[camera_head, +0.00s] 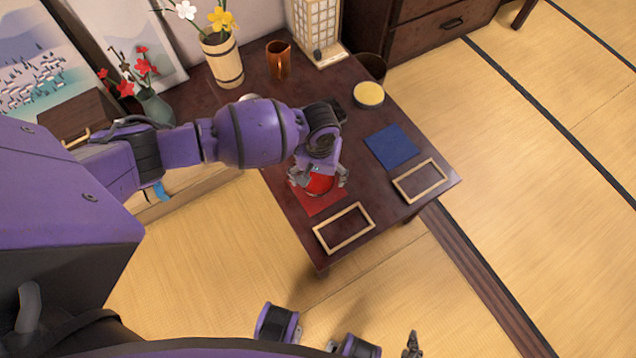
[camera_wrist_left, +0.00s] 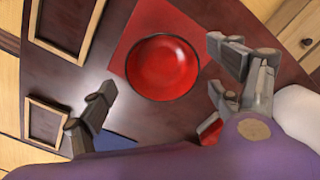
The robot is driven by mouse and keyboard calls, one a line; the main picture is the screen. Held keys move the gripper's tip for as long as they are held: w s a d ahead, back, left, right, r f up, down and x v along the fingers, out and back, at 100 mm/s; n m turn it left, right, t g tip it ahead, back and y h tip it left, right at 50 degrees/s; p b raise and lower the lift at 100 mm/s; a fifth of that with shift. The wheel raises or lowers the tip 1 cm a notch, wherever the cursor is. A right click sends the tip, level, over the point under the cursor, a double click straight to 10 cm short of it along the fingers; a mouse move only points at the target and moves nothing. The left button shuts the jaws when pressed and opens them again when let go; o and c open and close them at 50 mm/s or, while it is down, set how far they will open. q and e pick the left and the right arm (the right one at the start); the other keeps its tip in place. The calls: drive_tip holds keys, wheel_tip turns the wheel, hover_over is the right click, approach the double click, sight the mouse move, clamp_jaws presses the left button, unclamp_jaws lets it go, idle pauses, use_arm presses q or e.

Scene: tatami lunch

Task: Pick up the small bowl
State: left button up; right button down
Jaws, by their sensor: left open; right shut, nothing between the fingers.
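The small bowl (camera_head: 320,185) is red and round and sits upright on a red square mat (camera_head: 317,204) on the dark low table. The left wrist view shows the bowl (camera_wrist_left: 163,68) empty, with a dark rim, on the red mat (camera_wrist_left: 135,32). My left gripper (camera_head: 320,178) is open over the bowl and partly hides it in the head view. In the left wrist view its two fingers (camera_wrist_left: 165,88) stand apart, with the bowl between and slightly beyond them. My right gripper (camera_head: 412,346) is shut and empty at the bottom edge, away from the table.
Two wooden frames (camera_head: 344,229) (camera_head: 420,181) lie along the table's near edge. A blue mat (camera_head: 391,146) and a yellow-topped round container (camera_head: 369,94) are to the right. A copper cup (camera_head: 278,60), flower vase (camera_head: 223,62) and lamp (camera_head: 318,27) stand behind.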

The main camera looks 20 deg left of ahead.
sight(319, 186)
use_arm(q)
wheel_tip(319, 186, down, 4)
drive_tip(key=shift+r+b, duration=0.1)
drive_tip(key=shift+b, duration=0.25)
drive_tip(key=shift+s, duration=0.1)
drive_tip(key=c, duration=1.3)
drive_tip(key=shift+r, duration=0.1)
